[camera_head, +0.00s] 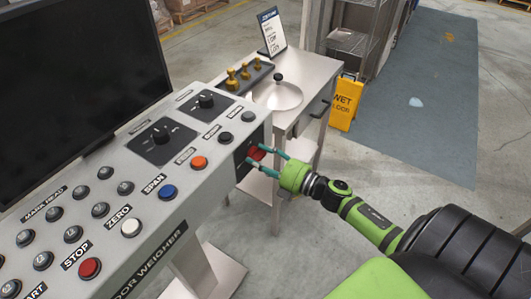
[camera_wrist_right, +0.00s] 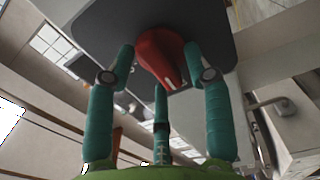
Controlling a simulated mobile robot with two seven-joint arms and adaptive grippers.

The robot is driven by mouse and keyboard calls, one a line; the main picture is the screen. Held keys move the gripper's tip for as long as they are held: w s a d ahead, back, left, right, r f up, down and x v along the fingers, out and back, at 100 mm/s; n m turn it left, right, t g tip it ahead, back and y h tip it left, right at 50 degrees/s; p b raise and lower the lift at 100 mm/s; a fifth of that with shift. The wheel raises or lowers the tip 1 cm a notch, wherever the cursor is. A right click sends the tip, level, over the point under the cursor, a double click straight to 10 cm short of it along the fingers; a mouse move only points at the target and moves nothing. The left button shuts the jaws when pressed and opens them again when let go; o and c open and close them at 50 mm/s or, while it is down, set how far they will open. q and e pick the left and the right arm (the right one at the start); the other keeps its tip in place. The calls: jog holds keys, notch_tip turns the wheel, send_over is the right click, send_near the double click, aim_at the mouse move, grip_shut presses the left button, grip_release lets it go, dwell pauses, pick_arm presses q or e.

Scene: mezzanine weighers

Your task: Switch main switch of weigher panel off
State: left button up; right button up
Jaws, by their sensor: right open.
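The weigher panel (camera_head: 215,120) is a light grey console with the label "DOOR WEIGHER" on its front. Its main switch (camera_head: 257,154) is a red handle on a dark plate on the right end face. In the right wrist view the red handle (camera_wrist_right: 162,56) stands out from the dark plate (camera_wrist_right: 235,35). My right gripper (camera_head: 262,160) is open, with its teal fingers around the red handle. In the wrist view the fingertips sit on both sides of the handle and below it; I cannot tell whether they touch it. My left gripper is not in view.
The panel top carries several buttons and two black knobs, and a dark screen (camera_head: 70,75) stands behind them. A side table (camera_head: 315,75) with brass weights and a round pan (camera_head: 278,97) is beyond the panel end. A yellow wet-floor sign (camera_head: 345,102) stands behind my right arm.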

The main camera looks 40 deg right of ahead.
jog(key=v, duration=1.2)
jog(key=shift+a, duration=0.1)
